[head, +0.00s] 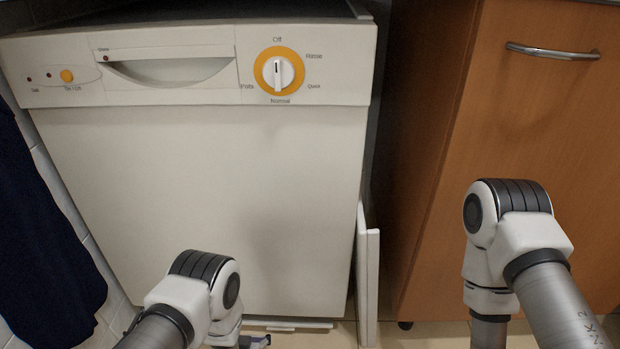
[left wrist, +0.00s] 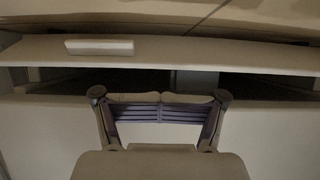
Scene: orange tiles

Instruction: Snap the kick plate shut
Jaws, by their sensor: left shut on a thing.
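The dishwasher (head: 200,190) stands upright with its white door shut. At its foot a pale low strip, which I take for the kick plate (head: 285,324), shows in the head view. In the left wrist view the kick plate (left wrist: 245,57) runs across the upper part with a small block (left wrist: 100,47) on it. A dark gap lies along it, so it stands open. My left gripper (head: 255,341) is low before the door; in the left wrist view (left wrist: 160,100) its fingers are shut, but what they hold cannot be made out. My right gripper is out of view.
A narrow white upright panel (head: 367,280) stands at the right of the dishwasher. A wooden cabinet (head: 520,130) with a metal handle (head: 552,51) is further right. A dark cloth (head: 45,230) hangs at the left. Tiled floor (head: 425,338) shows between.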

